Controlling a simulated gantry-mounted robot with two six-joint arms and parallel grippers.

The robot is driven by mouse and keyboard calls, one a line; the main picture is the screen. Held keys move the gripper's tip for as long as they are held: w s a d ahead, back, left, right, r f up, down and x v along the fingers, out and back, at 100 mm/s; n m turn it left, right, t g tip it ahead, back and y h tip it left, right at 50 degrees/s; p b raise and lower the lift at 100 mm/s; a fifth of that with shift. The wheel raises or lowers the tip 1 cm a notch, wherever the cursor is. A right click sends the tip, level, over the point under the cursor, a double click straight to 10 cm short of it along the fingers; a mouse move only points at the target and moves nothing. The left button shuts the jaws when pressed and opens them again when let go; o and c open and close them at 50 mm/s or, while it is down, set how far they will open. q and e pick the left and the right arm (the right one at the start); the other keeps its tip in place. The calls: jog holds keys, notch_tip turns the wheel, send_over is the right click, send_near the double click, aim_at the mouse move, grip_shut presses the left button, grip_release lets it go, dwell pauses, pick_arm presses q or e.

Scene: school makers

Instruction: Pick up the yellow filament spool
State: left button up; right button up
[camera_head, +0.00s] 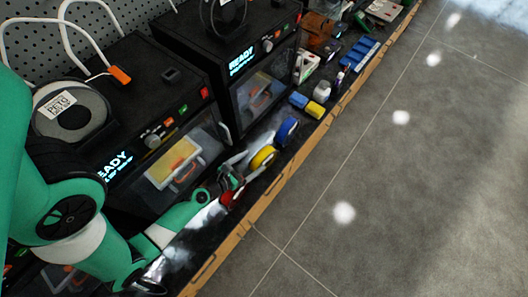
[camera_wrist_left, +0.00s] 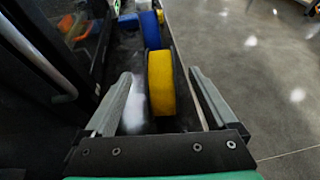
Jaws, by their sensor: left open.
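The yellow filament spool (camera_head: 264,156) stands upright on its edge on the black bench top, near the wooden front edge. In the left wrist view, the yellow spool (camera_wrist_left: 161,84) lies between the two grey fingers of my left gripper (camera_wrist_left: 160,76), with gaps visible on both sides. My left gripper (camera_head: 247,167) is open and comes at the spool from the lower left in the head view. My right gripper is not in view.
A blue spool (camera_head: 286,131) stands just beyond the yellow one, and a red spool (camera_head: 229,197) is close to my left gripper. 3D printers (camera_head: 180,150) line the back of the bench. A yellow and blue block (camera_head: 308,105) lies farther along. The floor (camera_head: 400,190) is clear.

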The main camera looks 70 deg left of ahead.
aim_at(266, 153)
pick_arm(q)
jog(key=b+x, duration=0.1)
jog(key=x, duration=0.8)
jog(key=shift+s, duration=0.1)
grip_shut()
jog(key=shift+r, duration=0.1)
